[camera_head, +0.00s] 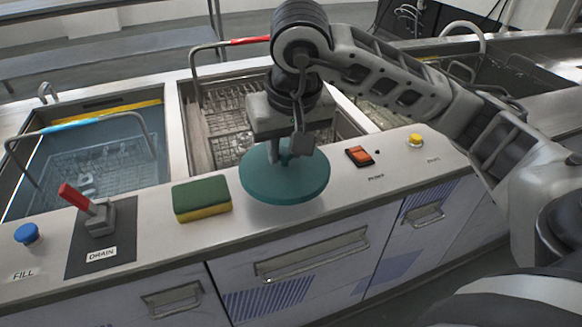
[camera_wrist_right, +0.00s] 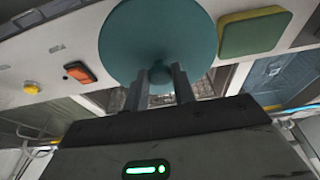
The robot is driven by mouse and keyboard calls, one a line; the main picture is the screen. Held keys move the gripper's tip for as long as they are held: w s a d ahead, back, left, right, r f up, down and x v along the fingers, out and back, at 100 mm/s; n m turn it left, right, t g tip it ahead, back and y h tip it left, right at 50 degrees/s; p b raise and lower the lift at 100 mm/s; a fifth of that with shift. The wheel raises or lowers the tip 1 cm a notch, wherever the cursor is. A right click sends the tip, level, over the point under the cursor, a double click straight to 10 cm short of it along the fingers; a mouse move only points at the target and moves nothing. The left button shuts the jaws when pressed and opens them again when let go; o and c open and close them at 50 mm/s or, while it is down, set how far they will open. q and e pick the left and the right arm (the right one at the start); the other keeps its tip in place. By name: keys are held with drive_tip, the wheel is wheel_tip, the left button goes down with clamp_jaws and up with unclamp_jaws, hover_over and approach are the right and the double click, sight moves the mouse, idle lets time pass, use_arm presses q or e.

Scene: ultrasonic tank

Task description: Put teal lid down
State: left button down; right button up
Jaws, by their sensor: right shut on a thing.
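The teal lid (camera_head: 285,185) is a round disc with a small knob on top. It is at the counter's front ledge in the head view, between the sponge and the orange switch. My right gripper (camera_head: 290,155) reaches down from above and is shut on the lid's knob. The right wrist view shows the lid (camera_wrist_right: 160,35) with its knob between the two fingers of the gripper (camera_wrist_right: 160,80). The lid lies about level; I cannot tell whether its underside touches the ledge. My left gripper is not in view.
A green and yellow sponge (camera_head: 201,198) lies left of the lid. An orange switch (camera_head: 359,156) and a yellow button (camera_head: 415,140) are to its right. A red drain lever (camera_head: 76,198) and a blue fill button (camera_head: 28,235) are at left. Tanks with baskets lie behind the ledge.

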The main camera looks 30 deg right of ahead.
sight(292, 160)
drive_tip(key=shift+w+d+f, duration=0.25)
drive_tip(key=shift+d+f, duration=0.15)
drive_tip(key=shift+f, duration=0.15)
drive_tip(key=shift+w+d+f, duration=0.25)
drive_tip(key=shift+d+f, duration=0.1)
drive_tip(key=shift+f, duration=0.15)
drive_tip(key=x, duration=0.3)
drive_tip(key=shift+s+d+f, duration=0.1)
drive_tip(key=shift+s+f, duration=0.05)
drive_tip(key=shift+s, duration=0.15)
drive_tip(key=shift+f, duration=0.2)
drive_tip(key=shift+f, duration=0.2)
drive_tip(key=o, duration=1)
drive_tip(key=shift+r, duration=0.1)
